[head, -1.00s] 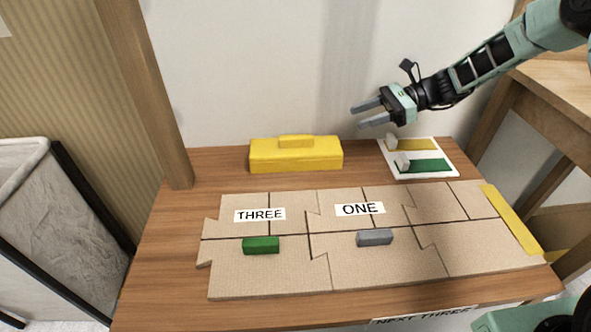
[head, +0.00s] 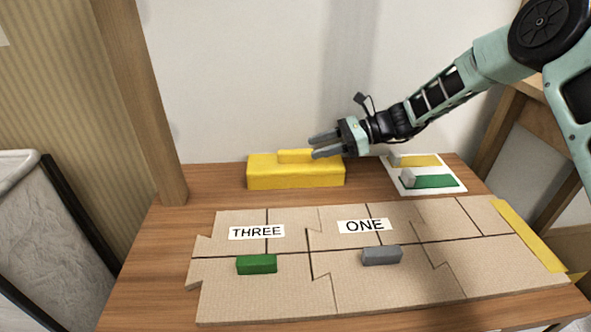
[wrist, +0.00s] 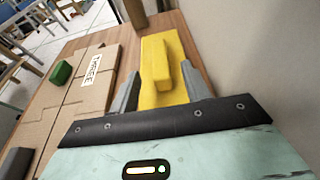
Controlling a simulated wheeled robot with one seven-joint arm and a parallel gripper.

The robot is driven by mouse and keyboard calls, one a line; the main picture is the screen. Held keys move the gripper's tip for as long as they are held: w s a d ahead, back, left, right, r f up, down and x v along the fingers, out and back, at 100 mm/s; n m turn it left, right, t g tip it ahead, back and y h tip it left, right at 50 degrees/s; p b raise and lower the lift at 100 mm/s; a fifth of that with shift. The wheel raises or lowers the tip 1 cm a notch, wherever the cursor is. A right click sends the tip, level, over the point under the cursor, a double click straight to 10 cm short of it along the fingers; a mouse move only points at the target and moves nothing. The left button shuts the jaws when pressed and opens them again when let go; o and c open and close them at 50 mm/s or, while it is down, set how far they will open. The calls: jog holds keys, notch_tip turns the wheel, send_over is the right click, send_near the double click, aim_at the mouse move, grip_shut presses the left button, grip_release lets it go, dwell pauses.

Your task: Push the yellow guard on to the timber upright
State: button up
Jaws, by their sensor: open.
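The yellow guard (head: 270,174) is a long block with a raised ridge on top, lying at the back of the wooden table. The timber upright (head: 147,110) stands to its left, with a gap of bare table between them. My gripper (head: 312,146) is open at the guard's right end, pointing left. In the wrist view the guard (wrist: 158,62) runs away from me between the two spread fingers (wrist: 165,92). Whether a finger touches the guard I cannot tell.
Cardboard pieces (head: 350,287) with labels THREE and ONE cover the front of the table. A green block (head: 257,264) and a grey block (head: 382,255) lie on them. A white card (head: 449,188) with yellow and green strips lies at the right. The wall is close behind.

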aim_at(300, 151)
jog(key=b+x, duration=0.2)
jog(key=x, duration=0.3)
jog(key=shift+b, duration=0.3)
jog(key=shift+r, duration=0.1)
grip_shut()
